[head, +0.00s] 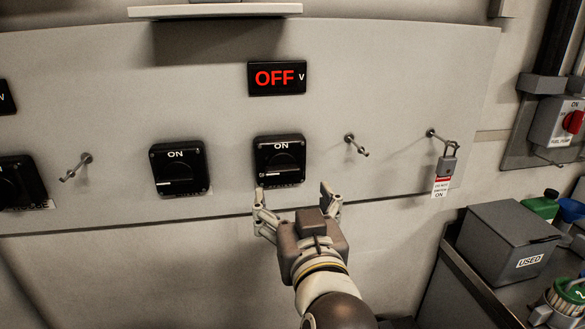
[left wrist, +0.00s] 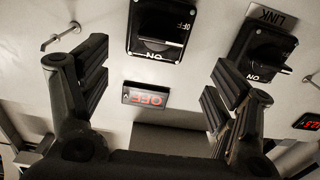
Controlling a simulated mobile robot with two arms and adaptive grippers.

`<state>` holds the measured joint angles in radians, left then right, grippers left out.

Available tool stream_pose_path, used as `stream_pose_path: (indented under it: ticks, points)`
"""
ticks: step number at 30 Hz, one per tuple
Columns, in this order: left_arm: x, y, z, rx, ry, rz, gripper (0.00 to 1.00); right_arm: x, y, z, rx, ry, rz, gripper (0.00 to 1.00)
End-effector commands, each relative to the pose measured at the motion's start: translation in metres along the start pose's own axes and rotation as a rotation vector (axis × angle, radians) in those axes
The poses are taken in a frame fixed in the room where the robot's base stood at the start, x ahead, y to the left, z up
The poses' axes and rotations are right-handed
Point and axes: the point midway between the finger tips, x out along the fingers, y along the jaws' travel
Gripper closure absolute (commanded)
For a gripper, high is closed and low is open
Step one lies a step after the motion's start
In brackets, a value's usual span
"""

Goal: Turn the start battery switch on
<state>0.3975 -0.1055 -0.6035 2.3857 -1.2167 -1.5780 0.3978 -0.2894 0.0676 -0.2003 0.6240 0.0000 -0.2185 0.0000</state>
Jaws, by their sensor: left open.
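A black rotary switch (head: 280,160) sits on the grey panel under a display (head: 277,78) reading a red OFF. ON is printed at its top; its handle lies roughly horizontal. It also shows upside down in the left wrist view (left wrist: 158,38), with OFF printed at one side. No legible label names it as the start battery switch. My left gripper (head: 299,194) is open and empty, its fingertips spread just below this switch in the head view. In the left wrist view, the open fingers (left wrist: 158,88) frame the display. My right gripper is not in view.
A similar switch (head: 180,169) is to the left, with a LINK label (left wrist: 271,16) in the wrist view. Bare metal pegs (head: 355,145) stick out of the panel. A padlock (head: 447,164) with a tag hangs at right. A grey USED box (head: 508,242) stands lower right.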

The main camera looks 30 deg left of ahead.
Motion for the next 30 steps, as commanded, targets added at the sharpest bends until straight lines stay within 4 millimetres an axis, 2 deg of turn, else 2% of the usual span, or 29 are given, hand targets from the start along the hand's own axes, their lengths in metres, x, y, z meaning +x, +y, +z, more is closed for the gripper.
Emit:
stream_pose_path:
  ticks: [5,9,16,21,30]
  points:
    - [0.024,-0.001,-0.003,0.006,0.003,-0.005,0.18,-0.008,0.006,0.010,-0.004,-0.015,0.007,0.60]
    - [0.052,-0.001,-0.003,0.008,0.002,-0.006,0.18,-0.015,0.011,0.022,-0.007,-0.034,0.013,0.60]
    - [0.090,0.000,-0.001,0.009,0.001,-0.001,0.18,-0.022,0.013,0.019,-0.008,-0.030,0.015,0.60]
    - [0.103,0.000,0.000,0.007,-0.001,0.000,0.18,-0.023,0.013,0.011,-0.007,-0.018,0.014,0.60]
    - [0.105,0.000,0.001,0.005,0.000,0.000,0.18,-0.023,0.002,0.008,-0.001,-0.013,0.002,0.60]
